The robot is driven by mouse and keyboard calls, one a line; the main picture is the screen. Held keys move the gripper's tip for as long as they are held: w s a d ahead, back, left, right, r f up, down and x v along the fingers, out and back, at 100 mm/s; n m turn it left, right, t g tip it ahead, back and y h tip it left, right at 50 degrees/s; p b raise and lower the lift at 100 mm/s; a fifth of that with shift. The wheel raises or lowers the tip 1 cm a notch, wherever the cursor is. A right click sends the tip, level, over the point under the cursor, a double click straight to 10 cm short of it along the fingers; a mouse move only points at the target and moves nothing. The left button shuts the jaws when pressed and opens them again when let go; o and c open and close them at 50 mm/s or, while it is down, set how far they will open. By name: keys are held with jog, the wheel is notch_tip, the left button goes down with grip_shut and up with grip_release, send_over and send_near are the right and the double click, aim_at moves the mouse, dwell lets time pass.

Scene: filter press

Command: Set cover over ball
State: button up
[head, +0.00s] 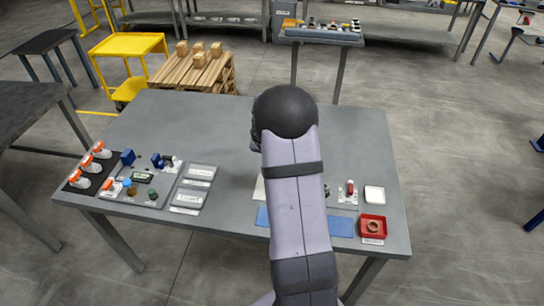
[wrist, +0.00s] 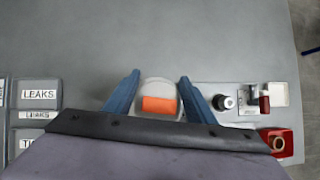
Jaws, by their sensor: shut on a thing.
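In the wrist view my gripper (wrist: 160,78) has its two blue fingers on either side of a pale, rounded, see-through piece with an orange part (wrist: 159,105), which looks like the cover. The fingers are shut on it, over the grey table. No ball can be made out for certain. In the head view my arm hides the gripper and the held piece.
Right of the gripper are a metal fitting with a red handle (wrist: 264,101), a white tray (head: 374,193) and a red tray (head: 373,218) holding a brown ring. Labelled grey trays (wrist: 37,92) and orange-topped pieces on a black mat (head: 80,189) are left. The table's back (head: 200,115) is clear.

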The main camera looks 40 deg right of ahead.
jog(key=s+d+m+g, duration=0.1)
jog(key=s+d+m, duration=0.1)
jog(key=d, duration=0.1)
jog(key=s+d+m+g+p, duration=0.1)
jog(key=s+d+m, duration=0.2)
jog(key=s+d+r+m+g+h+p, duration=0.1)
jog(key=s+d+m+g, duration=0.1)
jog(key=m, duration=0.1)
jog(key=shift+s+d, duration=0.2)
jog(key=shift+d, duration=0.2)
jog(key=s+d+m+g, duration=0.1)
jog(key=s+m, duration=0.1)
jog(key=s+d+m+g+y+p, duration=0.1)
jog(key=s+m+g, duration=0.1)
jog(key=s+m, duration=0.1)
jog(key=s+d+r+m+g, duration=0.1)
jog(key=s+m, duration=0.2)
jog(key=shift+s+y, duration=0.15)
jog(key=shift+y, duration=0.15)
jog(key=shift+f, duration=0.25)
notch_tip(320, 180, down, 5)
jog(key=b, duration=0.4)
jog(key=shift+a+f, duration=0.1)
jog(key=shift+f+b, duration=1.5)
jog(key=shift+f, duration=0.9)
jog(key=shift+c, duration=0.9)
jog(key=shift+f, duration=0.15)
jog(key=shift+c, duration=0.2)
